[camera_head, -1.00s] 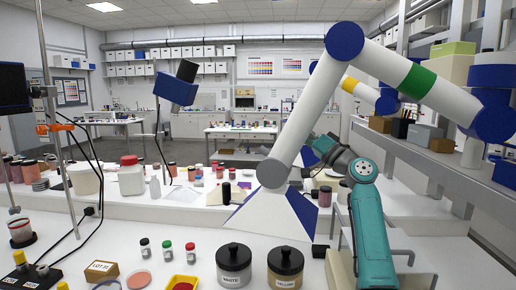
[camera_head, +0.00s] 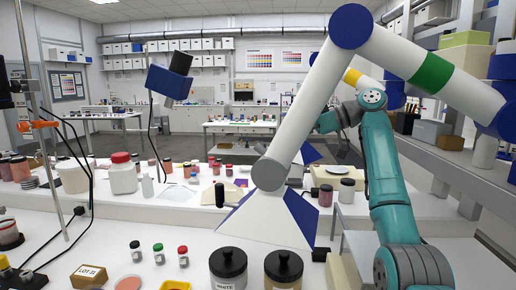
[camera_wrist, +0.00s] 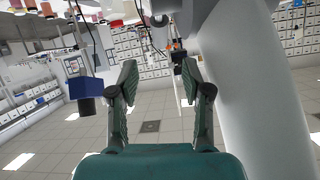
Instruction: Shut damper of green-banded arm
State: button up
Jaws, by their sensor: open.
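The green-banded extraction arm (camera_head: 431,72) has white tubes, blue joints and a green ring on its upper right tube. Its lower tube slopes down to a grey joint (camera_head: 270,174) above a white and blue hood (camera_head: 262,220). I cannot make out the damper in either view. In the wrist view my gripper (camera_wrist: 160,85) is open and empty. A large white tube (camera_wrist: 250,85) stands close beside its right finger.
A yellow-banded arm (camera_head: 352,77) is behind the green-banded one. Two dark-lidded jars (camera_head: 228,266) and several small bottles stand on the front bench. A shelf (camera_head: 440,160) runs along the right. A blue lamp head (camera_head: 168,82) on a stand is at the left.

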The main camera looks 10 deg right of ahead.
aim_at(258, 148)
jog(key=x, duration=1)
grip_shut()
